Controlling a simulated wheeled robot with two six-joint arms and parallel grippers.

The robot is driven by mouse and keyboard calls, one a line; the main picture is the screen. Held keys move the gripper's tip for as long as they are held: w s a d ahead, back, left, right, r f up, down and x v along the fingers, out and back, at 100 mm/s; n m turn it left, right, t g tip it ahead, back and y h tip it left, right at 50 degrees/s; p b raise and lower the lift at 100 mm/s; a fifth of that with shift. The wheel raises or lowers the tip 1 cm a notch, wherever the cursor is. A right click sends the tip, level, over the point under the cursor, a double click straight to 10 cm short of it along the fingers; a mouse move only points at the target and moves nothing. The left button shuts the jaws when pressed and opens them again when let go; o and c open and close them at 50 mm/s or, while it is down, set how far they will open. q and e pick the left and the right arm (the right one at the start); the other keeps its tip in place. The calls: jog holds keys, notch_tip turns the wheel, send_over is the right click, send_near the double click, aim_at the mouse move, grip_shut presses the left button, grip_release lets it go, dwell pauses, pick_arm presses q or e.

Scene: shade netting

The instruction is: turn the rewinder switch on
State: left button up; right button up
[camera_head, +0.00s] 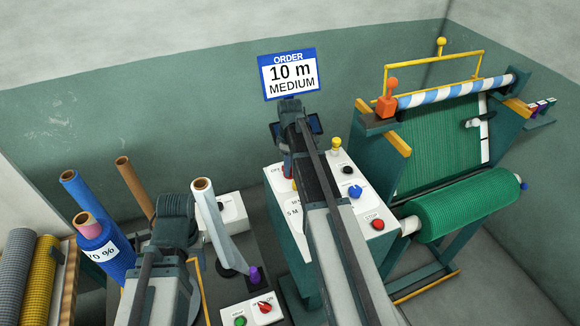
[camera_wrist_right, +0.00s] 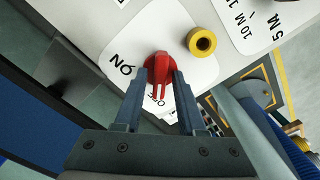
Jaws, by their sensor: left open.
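The rewinder switch, a red rotary knob (camera_wrist_right: 160,72), sits on a white plate marked ON and OFF in the right wrist view. Its handle points down the picture, toward the partly hidden OFF mark; ON is to its left. My right gripper (camera_wrist_right: 161,78) has one finger on each side of the knob, with small gaps showing beside the handle. In the head view my right arm reaches over the console (camera_head: 376,245) and hides most of the switch. My left gripper (camera_head: 174,222) is at the lower left, above the bench and away from the console; its fingertips are hidden.
The console also has a blue knob (camera_head: 355,191) and a red stop button (camera_head: 378,224). A green net roll (camera_head: 465,205) is at the right. A white roll (camera_head: 215,220) stands near my left gripper.

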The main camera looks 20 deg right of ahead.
grip_shut()
jog(key=m, duration=0.9)
jog(key=shift+m, duration=0.3)
jog(key=m, duration=0.4)
jog(key=shift+m, duration=2.1)
